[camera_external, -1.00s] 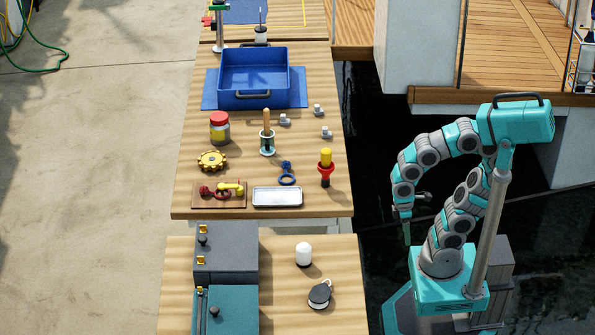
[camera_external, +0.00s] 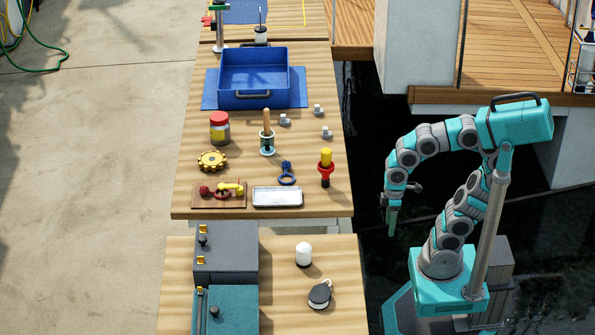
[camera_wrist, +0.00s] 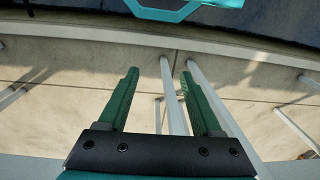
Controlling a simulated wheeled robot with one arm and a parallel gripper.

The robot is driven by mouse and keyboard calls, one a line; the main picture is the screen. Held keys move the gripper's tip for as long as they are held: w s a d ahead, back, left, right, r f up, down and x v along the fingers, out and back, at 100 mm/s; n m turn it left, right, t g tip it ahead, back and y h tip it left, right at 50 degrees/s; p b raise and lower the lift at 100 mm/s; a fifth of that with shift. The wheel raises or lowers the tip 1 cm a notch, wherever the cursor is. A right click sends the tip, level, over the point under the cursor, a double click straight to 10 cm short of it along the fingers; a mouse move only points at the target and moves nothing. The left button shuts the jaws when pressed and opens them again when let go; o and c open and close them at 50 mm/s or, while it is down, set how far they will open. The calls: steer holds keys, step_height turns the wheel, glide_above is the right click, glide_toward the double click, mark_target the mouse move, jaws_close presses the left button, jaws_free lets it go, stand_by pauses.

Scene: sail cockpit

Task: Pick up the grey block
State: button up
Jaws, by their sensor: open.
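Several candidates for the grey block show in the external view. Three small light-grey pieces lie right of the tray's front: one grey piece (camera_external: 285,119), another grey piece (camera_external: 319,110) and a third grey piece (camera_external: 327,132). A dark, rounded pulley block (camera_external: 320,295) with a pale edge lies on the nearer table. I cannot tell which one is the grey block. My gripper (camera_external: 391,221) hangs right of the tables, pointing down, away from all of these. In the wrist view my gripper (camera_wrist: 160,76) has its green fingers apart, with nothing between them.
A blue tray (camera_external: 253,101) stands at the back of the middle table. A wooden-handled tool (camera_external: 267,135), red-yellow tool (camera_external: 326,168), jar (camera_external: 219,130) and metal tray (camera_external: 278,197) are in front. A white cylinder (camera_external: 304,254) and grey box (camera_external: 225,260) stand on the near table.

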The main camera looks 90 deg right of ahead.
steer(key=w+d+r+t+b, duration=0.1)
steer(key=w+d+r+t, duration=0.2)
steer(key=w+d+r, duration=0.3)
steer(key=t, duration=0.6)
glide_toward(329, 133)
steer(key=f, duration=0.1)
steer(key=shift+m+h, duration=0.3)
steer(key=shift+h, duration=0.1)
steer(key=x, duration=0.2)
steer(key=p+x, duration=0.1)
steer(key=x, duration=0.4)
steer(key=shift+w+a+r+p, duration=0.2)
steer(key=shift+w+a+p, duration=0.1)
steer(key=shift+w, duration=0.15)
steer(key=shift+c, duration=0.2)
jaws_close()
